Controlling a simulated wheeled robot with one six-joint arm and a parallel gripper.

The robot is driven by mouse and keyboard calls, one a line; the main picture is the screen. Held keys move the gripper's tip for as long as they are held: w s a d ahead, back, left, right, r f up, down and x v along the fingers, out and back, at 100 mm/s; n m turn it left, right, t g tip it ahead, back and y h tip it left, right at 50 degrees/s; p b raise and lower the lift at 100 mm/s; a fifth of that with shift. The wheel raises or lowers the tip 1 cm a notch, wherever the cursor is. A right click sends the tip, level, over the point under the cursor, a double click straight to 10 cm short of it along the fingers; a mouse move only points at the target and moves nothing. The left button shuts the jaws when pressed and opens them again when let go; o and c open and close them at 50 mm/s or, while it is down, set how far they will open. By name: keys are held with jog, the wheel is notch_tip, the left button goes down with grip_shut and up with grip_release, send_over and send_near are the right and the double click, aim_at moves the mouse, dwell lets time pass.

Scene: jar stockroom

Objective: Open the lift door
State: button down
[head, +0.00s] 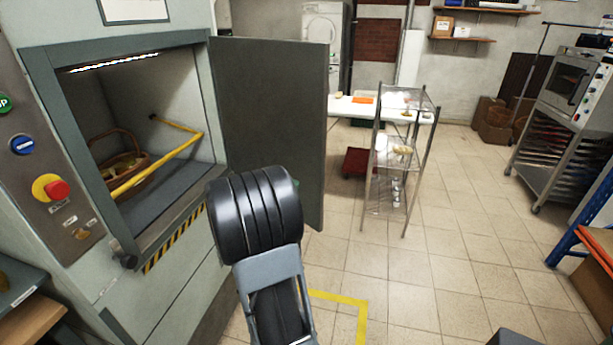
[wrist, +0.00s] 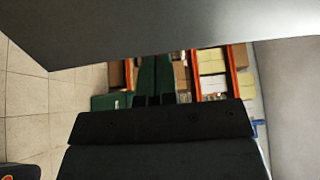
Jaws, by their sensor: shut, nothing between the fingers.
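The lift door (head: 272,115) is a dark grey panel, swung well out from the right side of the lift opening in the head view. The lift bay (head: 150,125) is exposed and lit by a strip at its top. In the head view my arm covers the door's lower part and hides most of my gripper. In the wrist view my gripper (wrist: 156,75) has its green fingers side by side, shut and empty. A grey panel, seemingly the door (wrist: 150,28), crosses the top of that view, close to the fingers. I cannot tell whether they touch.
A wicker basket (head: 124,165) sits in the bay behind a yellow bar (head: 160,168). A control panel (head: 45,170) with buttons is at left. A wire rack (head: 388,165) stands right of the door. Tiled floor (head: 465,240) is open at right.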

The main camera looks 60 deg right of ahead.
aim_at(312, 175)
jog(key=shift+p+x, duration=0.7)
jog(key=shift+x, duration=2.2)
jog(key=shift+d, duration=0.1)
